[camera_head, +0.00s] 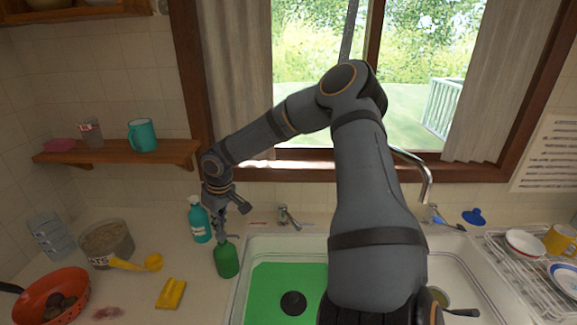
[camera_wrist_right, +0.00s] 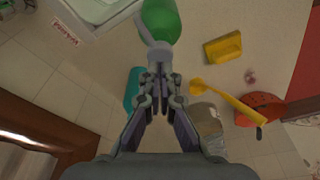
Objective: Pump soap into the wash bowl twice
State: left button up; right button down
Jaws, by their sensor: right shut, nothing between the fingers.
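A green bottle (camera_head: 227,260) stands upright on the counter at the left rim of the sink; it shows at the top of the right wrist view (camera_wrist_right: 162,18). A grey pump top (camera_wrist_right: 150,36) sits on it. My right gripper (camera_head: 221,232) points down right above this top, shut and empty; its fingertips in the wrist view (camera_wrist_right: 159,68) overlap the top, and I cannot tell whether they touch it. A flat green area (camera_head: 262,292) with a dark round piece lies in the left basin; I cannot tell if it is the wash bowl. My left gripper is not in view.
A teal bottle (camera_head: 199,224) stands close behind the green one. A faucet (camera_head: 288,217), yellow sponge (camera_head: 171,293), yellow scoop (camera_head: 140,264), grey pot (camera_head: 108,240) and red pan (camera_head: 66,282) are nearby. My right arm hides the sink's middle. A dish rack (camera_head: 510,262) is right.

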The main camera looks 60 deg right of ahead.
jog(key=shift+f+b, duration=1.15)
jog(key=shift+f, duration=0.3)
jog(key=shift+r, duration=0.2)
jog(key=shift+r+p, duration=1.2)
jog(key=shift+r, duration=0.15)
notch_tip(320, 180, up, 6)
jog(key=p, duration=0.5)
jog(key=shift+f, duration=0.1)
